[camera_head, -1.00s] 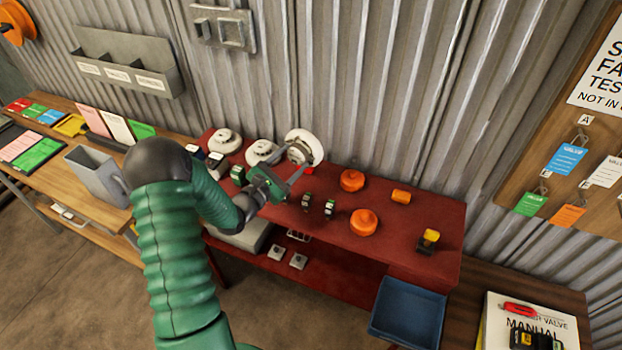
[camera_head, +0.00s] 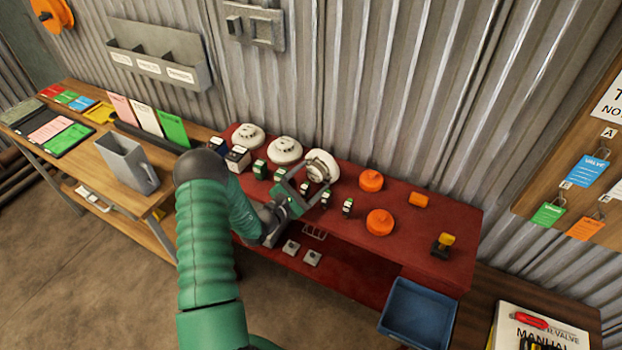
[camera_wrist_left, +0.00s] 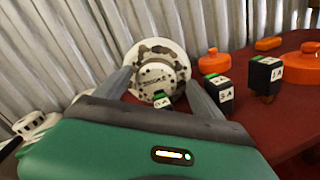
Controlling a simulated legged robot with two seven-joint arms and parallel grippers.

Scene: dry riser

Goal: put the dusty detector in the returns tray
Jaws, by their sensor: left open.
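The dusty detector (camera_head: 322,164), a white disc with brown smudges, stands tilted at the red bench's middle. A small dark block with a green top (camera_wrist_left: 161,99) shows between the fingers. A blue tray (camera_head: 418,314), seemingly the returns tray, sits empty at the bench's front right. My right gripper is not in view.
Two cleaner white detectors (camera_head: 285,150) lie left of the dusty one. Small labelled blocks (camera_head: 348,207) stand close by the gripper. Orange caps (camera_head: 380,222) and a yellow-topped item (camera_head: 443,244) lie to the right. The corrugated wall rises behind.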

